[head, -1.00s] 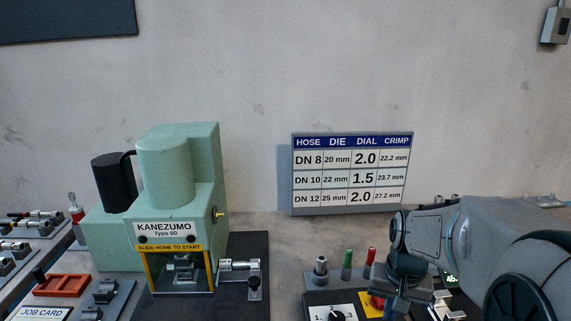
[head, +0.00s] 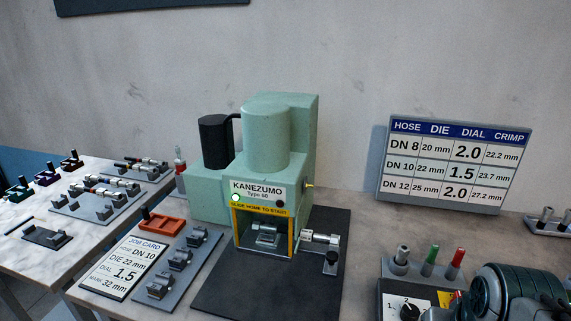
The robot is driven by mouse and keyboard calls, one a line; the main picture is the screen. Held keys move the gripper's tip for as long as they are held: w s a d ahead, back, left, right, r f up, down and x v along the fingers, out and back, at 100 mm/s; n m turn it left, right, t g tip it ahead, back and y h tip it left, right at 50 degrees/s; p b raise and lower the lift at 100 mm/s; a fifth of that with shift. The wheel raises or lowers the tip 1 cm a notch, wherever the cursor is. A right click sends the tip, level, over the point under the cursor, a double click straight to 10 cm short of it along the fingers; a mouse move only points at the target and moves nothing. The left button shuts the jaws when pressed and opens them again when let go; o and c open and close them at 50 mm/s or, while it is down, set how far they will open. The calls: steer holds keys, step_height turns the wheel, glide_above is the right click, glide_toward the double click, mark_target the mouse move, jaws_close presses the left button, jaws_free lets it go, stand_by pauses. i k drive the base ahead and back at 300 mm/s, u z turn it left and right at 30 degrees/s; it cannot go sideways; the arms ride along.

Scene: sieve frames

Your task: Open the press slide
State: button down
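The green press (head: 265,140), labelled KANEZUMO Type 60, stands on a dark mat (head: 222,290). A yellow strip reading SLIDE HOME TO START (head: 258,207) runs above its front opening, which has yellow side edges. A metal die block (head: 267,235) sits inside the opening. The left lamp (head: 235,198) glows green. My arm shows at the lower right; its fingertips are out of frame.
A job card (head: 125,267), an orange tray (head: 162,221) and a grey die rack (head: 183,265) lie left of the mat. A dial box (head: 400,300) and several coloured-top pieces stand at right. The wall chart (head: 455,165) is behind. Bare bench lies right of the mat.

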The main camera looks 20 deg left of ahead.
mark_target(283, 249)
steer(key=k, duration=1.3)
steer(key=u, duration=0.75)
steer(key=i, duration=1.7)
steer(key=z, duration=0.7)
